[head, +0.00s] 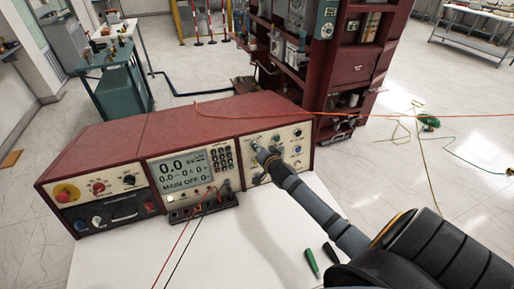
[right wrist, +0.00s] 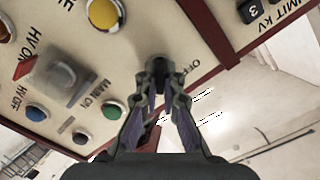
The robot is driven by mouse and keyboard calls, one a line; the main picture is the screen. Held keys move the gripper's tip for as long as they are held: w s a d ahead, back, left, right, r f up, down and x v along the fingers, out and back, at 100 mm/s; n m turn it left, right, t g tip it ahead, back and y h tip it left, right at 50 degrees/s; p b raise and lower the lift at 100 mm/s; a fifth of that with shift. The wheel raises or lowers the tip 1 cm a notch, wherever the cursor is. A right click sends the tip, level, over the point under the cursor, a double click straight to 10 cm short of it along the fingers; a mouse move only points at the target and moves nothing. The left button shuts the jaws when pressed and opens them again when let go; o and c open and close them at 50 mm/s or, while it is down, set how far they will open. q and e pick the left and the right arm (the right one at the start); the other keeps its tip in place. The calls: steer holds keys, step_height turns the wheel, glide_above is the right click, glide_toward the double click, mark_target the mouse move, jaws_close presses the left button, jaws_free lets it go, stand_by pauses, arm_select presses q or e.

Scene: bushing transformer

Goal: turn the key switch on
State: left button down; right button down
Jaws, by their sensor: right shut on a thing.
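The dark red control console (head: 120,140) stands on a white table, with cream panels on its front. My right gripper (head: 263,155) reaches in from the lower right to the console's right panel. In the right wrist view, my right gripper (right wrist: 158,72) is shut at the panel on a small dark part, the key switch (right wrist: 157,62). The fingertips cover most of it, so its angle cannot be told. An "OFF" label shows just right of it. The green button (right wrist: 112,109) by "MAIN ON" is to its left. My left gripper is not in view.
The console display (head: 182,168) reads "MAIN OFF". Test leads (head: 188,235) run down the table. Green and black plugs (head: 311,262) lie beside my forearm. A red cabinet (head: 350,60) stands behind.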

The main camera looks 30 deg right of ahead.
stand_by(0.4)
steer(key=c, duration=1.5)
jaws_free()
steer(key=v, duration=1.2)
